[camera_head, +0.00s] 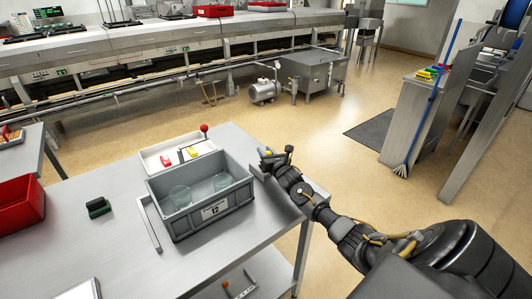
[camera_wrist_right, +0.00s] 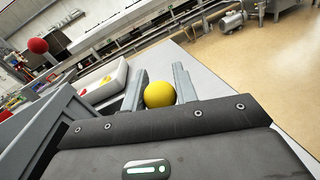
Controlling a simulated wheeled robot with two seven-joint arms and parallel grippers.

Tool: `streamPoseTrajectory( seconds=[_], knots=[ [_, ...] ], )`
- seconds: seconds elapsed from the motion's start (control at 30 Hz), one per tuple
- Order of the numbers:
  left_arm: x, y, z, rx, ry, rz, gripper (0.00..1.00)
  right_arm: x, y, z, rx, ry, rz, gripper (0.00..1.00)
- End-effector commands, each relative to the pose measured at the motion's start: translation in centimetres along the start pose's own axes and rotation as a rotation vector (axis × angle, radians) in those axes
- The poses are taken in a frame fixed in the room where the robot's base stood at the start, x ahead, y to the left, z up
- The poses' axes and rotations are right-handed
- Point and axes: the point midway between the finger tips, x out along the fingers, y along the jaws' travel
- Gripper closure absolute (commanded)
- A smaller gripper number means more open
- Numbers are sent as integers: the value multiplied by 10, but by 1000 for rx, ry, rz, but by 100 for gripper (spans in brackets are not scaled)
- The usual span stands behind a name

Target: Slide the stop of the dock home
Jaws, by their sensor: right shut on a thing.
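A grey crate (camera_head: 240,203) with a "12" label stands on the steel table, with clear round glassware inside. A metal rail (camera_head: 148,226) of what looks like the dock lies along its left side. My right gripper (camera_head: 272,156) is just beyond the crate's back right corner. In the right wrist view its fingers (camera_wrist_right: 159,88) are shut on a yellow ball knob (camera_wrist_right: 160,95), likely the stop's handle. What the knob joins to is hidden behind the gripper body. The crate (camera_wrist_right: 38,128) shows at left in that view. My left gripper is not in view.
A white tray (camera_head: 153,161) with red and yellow pieces lies behind the crate. A red ball knob (camera_head: 204,128) stands upright by it. A green and black block (camera_head: 98,208) and a red bin (camera_head: 20,205) are at left. The table's right edge is close to my right arm.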

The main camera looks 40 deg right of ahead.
Motion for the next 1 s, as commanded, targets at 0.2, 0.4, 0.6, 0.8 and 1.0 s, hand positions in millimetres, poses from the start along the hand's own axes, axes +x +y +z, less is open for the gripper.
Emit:
streamPoseTrajectory(
  seconds=[0.2,0.4,0.6,0.8,1.0],
  knots=[
    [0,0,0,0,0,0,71,0,1,0,0,0,0,100],
    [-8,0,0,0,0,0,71,-6,30,-5,0,1,3,100],
    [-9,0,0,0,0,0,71,-9,44,-9,-1,2,0,100],
    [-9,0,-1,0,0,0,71,-9,43,-9,-1,2,-1,100],
    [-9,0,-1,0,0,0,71,-9,43,-9,-1,1,-1,50]
  ],
)
